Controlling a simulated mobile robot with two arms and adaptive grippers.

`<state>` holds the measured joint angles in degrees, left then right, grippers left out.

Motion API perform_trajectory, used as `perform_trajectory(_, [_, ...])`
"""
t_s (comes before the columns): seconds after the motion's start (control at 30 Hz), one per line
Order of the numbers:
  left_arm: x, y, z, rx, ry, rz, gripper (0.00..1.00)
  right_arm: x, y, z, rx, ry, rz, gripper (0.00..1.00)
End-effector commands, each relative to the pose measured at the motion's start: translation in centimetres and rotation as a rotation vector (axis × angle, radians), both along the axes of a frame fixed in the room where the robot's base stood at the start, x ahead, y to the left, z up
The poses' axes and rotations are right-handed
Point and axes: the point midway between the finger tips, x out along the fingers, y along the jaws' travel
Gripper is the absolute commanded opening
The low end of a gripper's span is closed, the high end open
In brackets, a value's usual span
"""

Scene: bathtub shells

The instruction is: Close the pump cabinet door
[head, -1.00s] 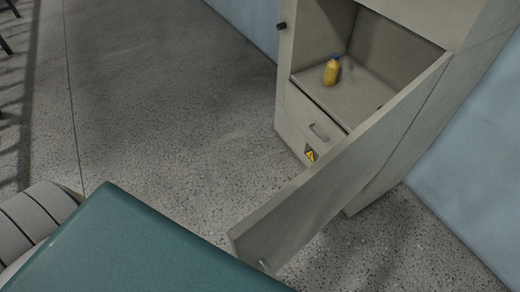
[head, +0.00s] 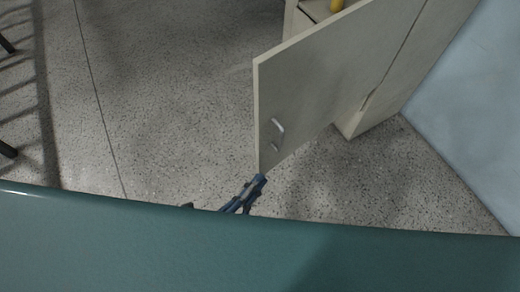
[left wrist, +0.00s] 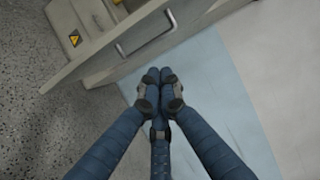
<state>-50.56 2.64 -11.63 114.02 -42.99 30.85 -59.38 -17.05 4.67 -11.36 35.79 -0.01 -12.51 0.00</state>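The pump cabinet door (head: 330,80) stands wide open, swung out from the cabinet. Its pale outer face shows, with a metal handle (head: 278,132) near its free edge. In the left wrist view the door (left wrist: 105,55) crosses the upper part, and its handle (left wrist: 147,34) lies just beyond my fingertips. My left gripper (left wrist: 160,76) has its blue fingers drawn together at the tips, with nothing between them. In the head view my left gripper (head: 250,188) shows just below the door's lower corner; contact cannot be told. My right gripper is not in view.
The cabinet body (head: 375,118) stands behind the door, beside a light blue wall (head: 465,110). A yellow bottle (head: 337,5) sits inside it. Speckled floor (head: 170,110) is clear to the left. Dark legs stand at the far left.

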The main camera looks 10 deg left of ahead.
Motion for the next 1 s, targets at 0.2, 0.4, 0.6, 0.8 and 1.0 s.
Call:
perform_trajectory(0.2, [4.1, -2.3, 0.3, -0.002, -0.002, 0.001, 0.0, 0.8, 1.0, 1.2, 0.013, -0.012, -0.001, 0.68])
perform_trajectory(0.4, [7.7, -4.3, 0.3, -0.003, 0.001, 0.001, 0.0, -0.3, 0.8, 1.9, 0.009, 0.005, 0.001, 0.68])
perform_trajectory(0.6, [9.5, -2.1, 0.1, -0.002, 0.003, 0.001, 0.0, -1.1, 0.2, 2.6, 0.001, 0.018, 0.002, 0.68])
perform_trajectory(0.8, [10.2, -1.4, -0.1, -0.003, 0.005, 0.002, 0.0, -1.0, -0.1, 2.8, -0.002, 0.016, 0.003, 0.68])
perform_trajectory(1.0, [10.2, -1.3, -0.1, -0.004, 0.005, 0.002, 0.0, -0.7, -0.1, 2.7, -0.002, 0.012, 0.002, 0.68])
